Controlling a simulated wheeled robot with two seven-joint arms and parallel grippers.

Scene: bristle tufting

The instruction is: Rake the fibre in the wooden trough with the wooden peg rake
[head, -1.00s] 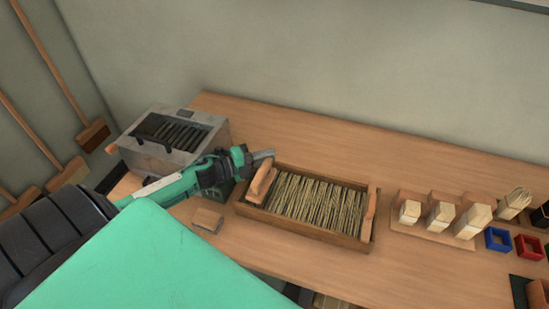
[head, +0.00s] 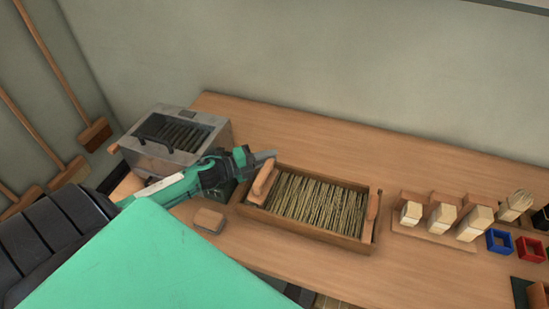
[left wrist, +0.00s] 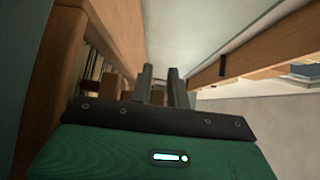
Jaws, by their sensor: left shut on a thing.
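The wooden trough (head: 305,232) sits on the bench, filled with pale fibre strands (head: 318,205) lying roughly side by side across it. The wooden peg rake (head: 262,184) is at the trough's left end; its pegs are hidden. My left gripper (head: 265,156) reaches in from the left, at the rake's upper end, and is shut on it, though the grip itself is not clearly visible. In the left wrist view the two dark fingers (left wrist: 158,85) stand a narrow gap apart, with brown wood behind them. My right gripper is not in view.
A grey metal box (head: 205,150) stands left of the trough. A small wooden block (head: 209,220) lies in front. Wooden holders with pale brushes (head: 440,218), a blue bin (head: 499,241) and a red bin (head: 529,247) stand right. The bench behind the trough is clear.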

